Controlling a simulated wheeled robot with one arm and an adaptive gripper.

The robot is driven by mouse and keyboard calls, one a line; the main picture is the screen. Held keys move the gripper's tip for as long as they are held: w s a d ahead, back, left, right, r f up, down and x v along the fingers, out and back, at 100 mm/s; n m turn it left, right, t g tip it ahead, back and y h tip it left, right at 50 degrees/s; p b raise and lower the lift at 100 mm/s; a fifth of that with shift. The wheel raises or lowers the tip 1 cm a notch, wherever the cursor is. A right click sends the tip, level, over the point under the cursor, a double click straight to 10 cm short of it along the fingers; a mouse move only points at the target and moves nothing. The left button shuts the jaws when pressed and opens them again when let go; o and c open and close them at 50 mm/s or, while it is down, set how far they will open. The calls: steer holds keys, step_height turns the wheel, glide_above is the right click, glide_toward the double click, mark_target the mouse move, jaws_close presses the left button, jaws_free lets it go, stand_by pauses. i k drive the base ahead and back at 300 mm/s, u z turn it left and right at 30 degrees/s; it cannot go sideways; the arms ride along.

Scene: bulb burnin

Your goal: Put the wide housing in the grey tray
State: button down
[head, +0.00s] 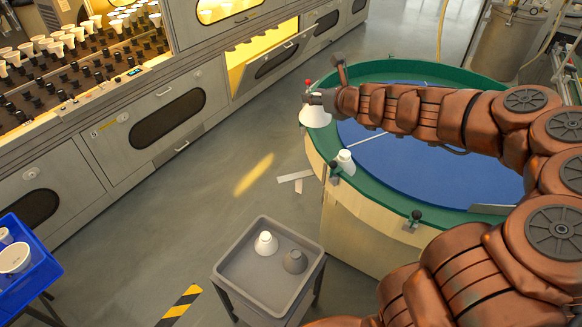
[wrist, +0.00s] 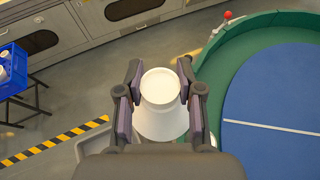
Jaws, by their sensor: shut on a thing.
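My gripper (head: 313,98) is shut on a white wide housing (head: 314,117), a flared cone with its broad end down. It holds the housing at the left edge of the round table. In the wrist view the housing (wrist: 160,122) sits between both fingers of my gripper (wrist: 160,88), its narrow round end facing the camera. The grey tray (head: 231,279) stands lower in the head view, apart from the gripper. In it are a smaller white housing (head: 265,243) and a grey housing (head: 294,261), with bare floor around them.
The round table has a green rim (head: 318,149) and blue top (head: 400,165). Another white housing (head: 345,161) stands on the rim near a clamp (head: 334,168). A blue crate (head: 42,272) with white parts is at left. Grey floor lies open between table and cabinets.

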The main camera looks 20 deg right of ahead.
mark_target(275, 292)
steer(key=k, duration=0.45)
steer(key=z, duration=3.45)
steer(key=k, duration=2.7)
steer(key=u, duration=1.95)
steer(key=i, duration=0.5)
steer(key=u, duration=0.1)
